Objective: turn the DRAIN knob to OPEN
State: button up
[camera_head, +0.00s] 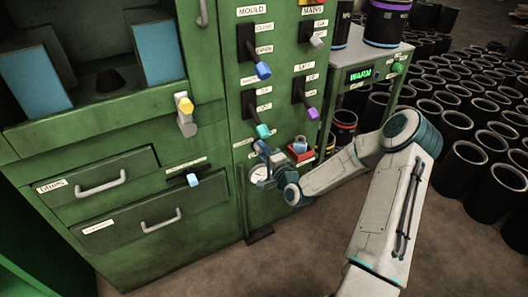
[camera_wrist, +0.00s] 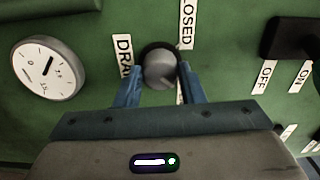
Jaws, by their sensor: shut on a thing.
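The DRAIN knob (camera_wrist: 160,69) is a round grey knob on a dark base, on the green panel, in the wrist view. My gripper (camera_wrist: 160,78) has one blue finger on each side of it and is shut on it. The partly cut label DRAIN (camera_wrist: 123,62) is left of the knob, and the partly cut label CLOSED (camera_wrist: 187,24) is at its upper right. Another label behind the right finger is mostly hidden. I cannot tell which mark the knob points to. In the head view my gripper (camera_head: 263,153) is at the lower panel and hides the knob.
A round white gauge (camera_wrist: 48,68) is left of the knob, and a black lever switch (camera_wrist: 290,38) with OFF and ON labels is right.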

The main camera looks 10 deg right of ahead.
jog(key=shift+s+f+m, duration=0.1)
jog(key=shift+m, duration=0.3)
jog(key=o, duration=1)
jog(key=shift+a, duration=0.1)
jog(key=p+v, duration=0.2)
jog(key=v, duration=1.1)
jog(key=shift+s, duration=0.35)
jog(key=shift+p, duration=0.3)
